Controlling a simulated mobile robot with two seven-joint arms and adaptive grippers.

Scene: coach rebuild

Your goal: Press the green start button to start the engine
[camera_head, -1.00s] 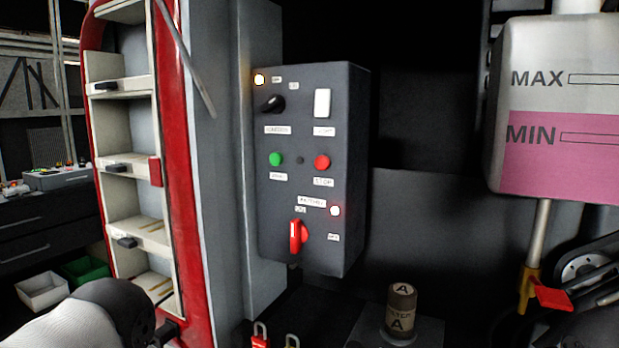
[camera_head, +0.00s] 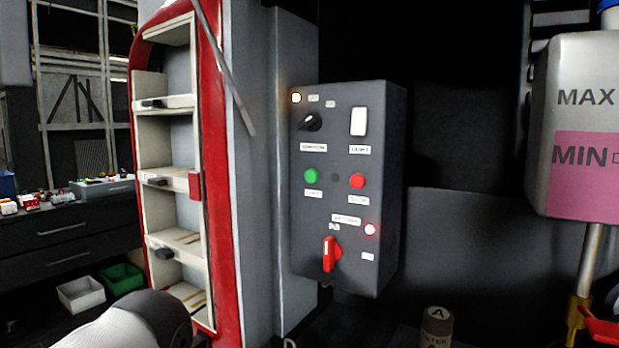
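The green start button (camera_head: 311,175) is on the left side of the dark grey control panel (camera_head: 392,190), beside the red stop button (camera_head: 358,181). Above it are a black rotary knob (camera_head: 310,122) and a white light switch (camera_head: 358,121). Below is a red battery switch handle (camera_head: 330,254) with a lit reddish lamp (camera_head: 370,229) near it. A yellowish lamp (camera_head: 296,98) glows at the panel's upper left. Part of an arm of mine shows at the lower left, well apart from the panel. Neither gripper is in view.
A red-edged shelf unit (camera_head: 207,180) stands left of the panel. A tank with pink fluid (camera_head: 585,165) hangs at the right. A filter can (camera_head: 437,326) stands below. White (camera_head: 80,294) and green (camera_head: 121,279) bins lie at the lower left.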

